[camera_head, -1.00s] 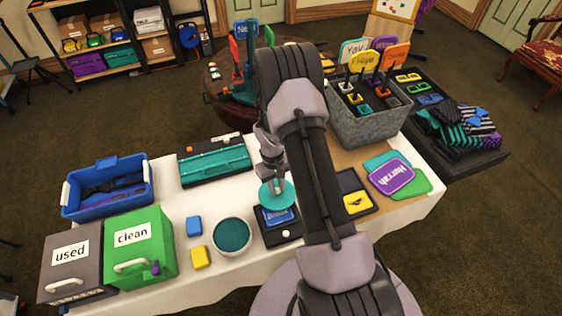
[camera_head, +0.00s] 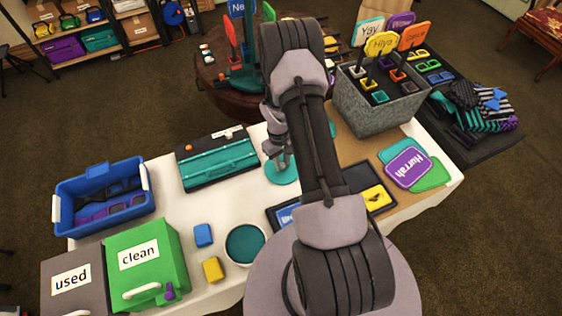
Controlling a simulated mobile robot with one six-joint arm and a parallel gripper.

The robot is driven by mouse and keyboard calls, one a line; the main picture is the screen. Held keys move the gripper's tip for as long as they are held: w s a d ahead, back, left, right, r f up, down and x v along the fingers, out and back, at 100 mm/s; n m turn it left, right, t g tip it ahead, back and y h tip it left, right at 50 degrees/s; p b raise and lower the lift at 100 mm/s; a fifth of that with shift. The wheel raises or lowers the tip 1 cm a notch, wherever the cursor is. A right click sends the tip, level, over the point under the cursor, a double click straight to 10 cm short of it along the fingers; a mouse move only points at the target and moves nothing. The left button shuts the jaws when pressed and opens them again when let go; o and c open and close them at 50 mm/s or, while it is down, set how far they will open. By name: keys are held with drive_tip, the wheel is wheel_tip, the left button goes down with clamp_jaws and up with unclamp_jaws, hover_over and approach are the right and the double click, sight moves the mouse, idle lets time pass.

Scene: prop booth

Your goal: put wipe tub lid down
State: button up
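The wipe tub lid (camera_head: 281,176) is a round teal disc, held flat over the white table, behind the dark framed pads. My gripper (camera_head: 283,161) points down at the lid's top and appears shut on it; my arm hides part of the lid and fingers. I cannot tell whether the lid touches the tablecloth. The wipe tub (camera_head: 245,244) stands open near the table's front edge, a white round tub with teal inside.
A blue sponge (camera_head: 203,235) and a yellow sponge (camera_head: 213,270) lie left of the tub. A teal-and-black case (camera_head: 216,160) lies left of the lid. A grey bin (camera_head: 375,117) of signs stands right. White cloth (camera_head: 222,205) is bare between case and tub.

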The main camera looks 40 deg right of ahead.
drive_tip(key=o, duration=0.3)
